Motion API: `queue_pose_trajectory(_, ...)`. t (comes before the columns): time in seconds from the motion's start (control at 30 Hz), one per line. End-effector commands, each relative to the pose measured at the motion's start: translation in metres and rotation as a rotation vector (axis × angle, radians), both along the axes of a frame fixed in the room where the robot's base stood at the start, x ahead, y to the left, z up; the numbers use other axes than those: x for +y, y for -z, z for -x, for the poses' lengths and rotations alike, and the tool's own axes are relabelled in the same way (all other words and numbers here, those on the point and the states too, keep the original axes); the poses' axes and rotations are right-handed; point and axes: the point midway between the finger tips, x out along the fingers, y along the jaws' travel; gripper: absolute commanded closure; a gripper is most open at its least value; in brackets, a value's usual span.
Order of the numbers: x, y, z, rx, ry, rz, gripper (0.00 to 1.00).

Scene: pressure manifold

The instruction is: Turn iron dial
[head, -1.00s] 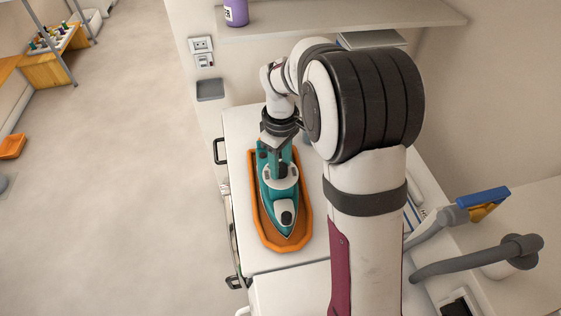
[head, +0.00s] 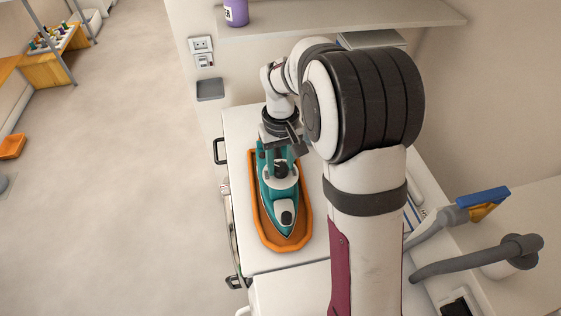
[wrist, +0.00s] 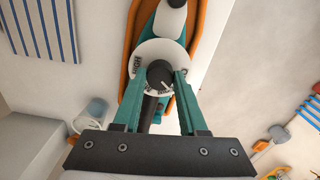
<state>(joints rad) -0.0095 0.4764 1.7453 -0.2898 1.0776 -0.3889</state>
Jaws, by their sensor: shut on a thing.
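The iron (head: 277,209) is teal with a white patch near its pointed end. It lies in an orange tray (head: 307,235) on the white counter, pointed end toward the bottom of the head view. Its dial is a black knob (wrist: 158,73) with a white pointer line, on a white disc (wrist: 150,51). "HIGH" is printed on the left of the disc; other lettering is partly hidden. My gripper (wrist: 159,77) has its teal fingers on either side of the knob and is shut on it. It also shows over the iron in the head view (head: 281,161).
A purple bottle (head: 236,12) stands on the shelf (head: 330,21) above. A blue and yellow tool (head: 483,203) and a grey pipe (head: 462,265) are at the right. A clear jug (wrist: 90,123) shows at the lower left of the wrist view.

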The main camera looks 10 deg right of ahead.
Motion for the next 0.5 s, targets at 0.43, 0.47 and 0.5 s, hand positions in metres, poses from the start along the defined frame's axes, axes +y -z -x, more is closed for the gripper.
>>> queue_pose_trajectory(0.43,-0.0002,-0.0005,-0.0004,-0.002,0.418,0.0,1.0)
queue_pose_trajectory(0.47,-0.0001,-0.0006,-0.0005,-0.002,0.447,0.0,1.0)
queue_pose_trajectory(0.5,-0.0001,-0.0006,-0.0005,-0.002,0.485,0.0,1.0)
